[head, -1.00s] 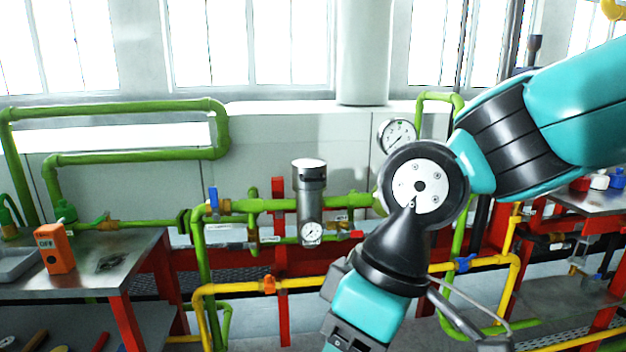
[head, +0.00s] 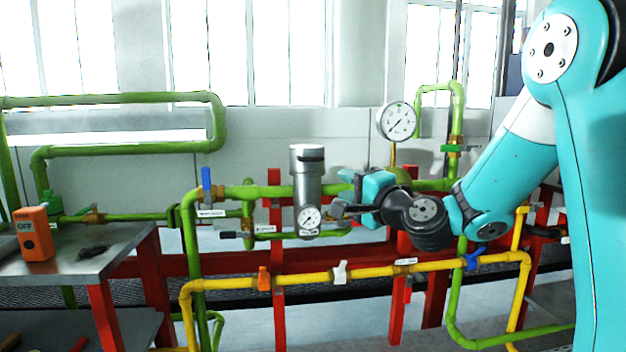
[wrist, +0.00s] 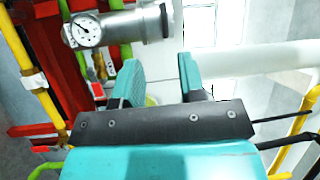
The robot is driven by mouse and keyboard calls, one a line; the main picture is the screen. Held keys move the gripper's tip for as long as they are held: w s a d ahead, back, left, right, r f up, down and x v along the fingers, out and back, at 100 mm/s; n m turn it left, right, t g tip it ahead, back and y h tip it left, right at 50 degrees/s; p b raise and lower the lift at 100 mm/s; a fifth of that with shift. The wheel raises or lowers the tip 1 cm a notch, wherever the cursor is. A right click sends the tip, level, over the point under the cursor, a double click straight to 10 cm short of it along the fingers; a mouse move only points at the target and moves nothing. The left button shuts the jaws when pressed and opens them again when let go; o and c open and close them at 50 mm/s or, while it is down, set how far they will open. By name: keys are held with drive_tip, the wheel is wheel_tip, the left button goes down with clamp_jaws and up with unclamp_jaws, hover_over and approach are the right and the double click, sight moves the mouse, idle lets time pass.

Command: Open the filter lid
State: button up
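The filter (head: 306,188) is an upright grey metal cylinder on the green pipe, in the middle of the head view. Its lid (head: 307,152) is the light cap on top, with a dark band under it, and looks seated. A round gauge is on the filter's lower front. My gripper (head: 343,193) is just right of the filter, below lid height, pointing left. In the wrist view the filter (wrist: 120,30) lies sideways at the upper left, its lid end (wrist: 163,20) to the right. The fingers (wrist: 163,80) are apart with nothing between them; contact with the filter is not visible.
A large gauge (head: 396,121) stands behind my arm. A blue valve handle (head: 206,184) is left of the filter. A yellow pipe (head: 320,278) with orange and white handles runs below. An orange box (head: 34,234) sits on the left metal table (head: 90,266).

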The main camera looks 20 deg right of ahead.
sight(314, 160)
drive_tip(key=shift+m+t+h, duration=0.3)
drive_tip(key=shift+m+h, duration=0.4)
drive_tip(key=w+r+p, duration=0.1)
drive_tip(key=w+p, duration=0.2)
drive_tip(key=w, duration=0.2)
drive_tip(key=w+p, duration=0.2)
drive_tip(key=w, duration=0.4)
drive_tip(key=w+r+p, duration=0.1)
drive_tip(key=w+p, duration=0.2)
drive_tip(key=w, duration=0.3)
drive_tip(key=shift+w+r+p, duration=0.2)
drive_tip(key=shift+r+p, duration=0.1)
drive_tip(key=shift+r, duration=0.05)
clamp_jaws()
